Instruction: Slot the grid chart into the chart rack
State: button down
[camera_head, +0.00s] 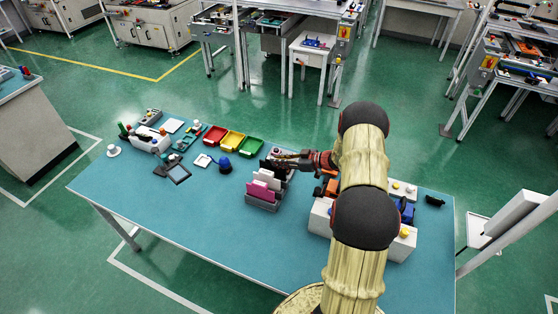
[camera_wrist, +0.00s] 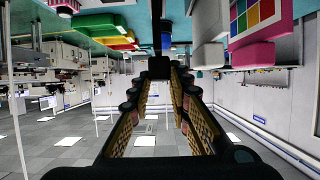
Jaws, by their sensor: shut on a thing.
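The grey chart rack (camera_head: 262,207) stands near the middle of the blue table, with pink and pale charts (camera_head: 262,188) upright in its slots. My gripper (camera_head: 279,158) reaches in from the right at the rack's far end. In the wrist view its fingers (camera_wrist: 159,68) come together at the tips, shut on a thin thing seen nearly edge-on, taken as the grid chart (camera_wrist: 157,28). Its printed face is hidden, and I cannot tell whether it touches the rack. A chart with coloured squares (camera_wrist: 252,16) and a pink chart (camera_wrist: 252,55) show at upper right there.
Red, yellow and green trays (camera_head: 232,140) stand left of the gripper, with a blue domed thing (camera_head: 224,165) in front. A white block (camera_head: 400,244) stands under my arm at right. The table's front left is clear.

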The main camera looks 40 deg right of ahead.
jog(key=shift+f+b, duration=0.35)
jog(key=shift+f, duration=0.3)
jog(key=c, duration=1.7)
grip_release()
jog(key=shift+o, duration=0.6)
jog(key=v, duration=1.2)
jog(key=shift+f, duration=0.1)
